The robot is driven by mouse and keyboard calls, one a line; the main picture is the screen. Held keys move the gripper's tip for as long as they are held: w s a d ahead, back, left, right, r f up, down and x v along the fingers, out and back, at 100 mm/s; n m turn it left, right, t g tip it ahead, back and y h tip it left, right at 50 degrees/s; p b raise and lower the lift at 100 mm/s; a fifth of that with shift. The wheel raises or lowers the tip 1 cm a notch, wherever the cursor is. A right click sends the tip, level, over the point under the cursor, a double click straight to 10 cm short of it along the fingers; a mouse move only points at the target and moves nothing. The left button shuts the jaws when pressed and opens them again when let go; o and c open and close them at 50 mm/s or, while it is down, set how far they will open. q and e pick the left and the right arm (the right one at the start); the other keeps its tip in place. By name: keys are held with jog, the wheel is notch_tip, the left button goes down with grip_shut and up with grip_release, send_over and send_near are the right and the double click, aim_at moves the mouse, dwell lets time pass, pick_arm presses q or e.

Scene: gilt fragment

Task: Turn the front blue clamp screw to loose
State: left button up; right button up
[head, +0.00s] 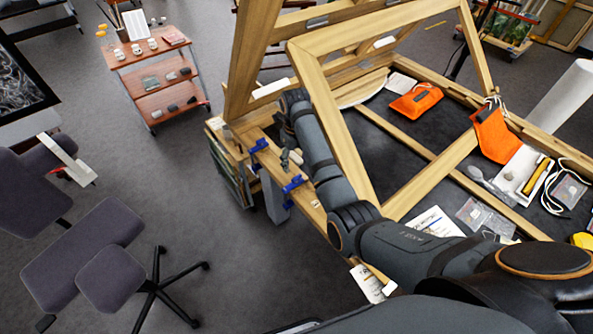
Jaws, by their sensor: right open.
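Two blue clamps sit along the left wooden rail of the large timber frame. The front blue clamp (294,184) is the nearer one, and its screw is too small to make out clearly. The rear blue clamp (259,146) is farther up the rail. My right arm reaches in from the lower right, and its wrist bends down over the rail. My right gripper (290,160) is small in view, just above and behind the front clamp and to the right of the rear one. It is open and seems empty. I cannot tell whether it touches anything. My left gripper is out of view.
A slanted wooden frame (345,145) rises close to the right of my right arm. Orange pouches (416,100) and a white tray (522,174) lie on the dark surface at right. A trolley (158,80) and a chair (112,235) stand at left, with open floor between.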

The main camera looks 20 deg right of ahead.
aim_at(297, 176)
notch_tip(297, 176, down, 4)
jog(key=shift+d+r+p, duration=0.1)
jog(key=shift+p, duration=0.3)
jog(key=f, duration=0.4)
jog(key=shift+w+d+f, duration=0.1)
jog(key=shift+w+d, duration=0.05)
jog(key=shift+w, duration=0.2)
jog(key=shift+f, duration=0.2)
jog(key=shift+s, duration=0.15)
jog(key=shift+c, duration=1.3)
jog(key=c, duration=0.9)
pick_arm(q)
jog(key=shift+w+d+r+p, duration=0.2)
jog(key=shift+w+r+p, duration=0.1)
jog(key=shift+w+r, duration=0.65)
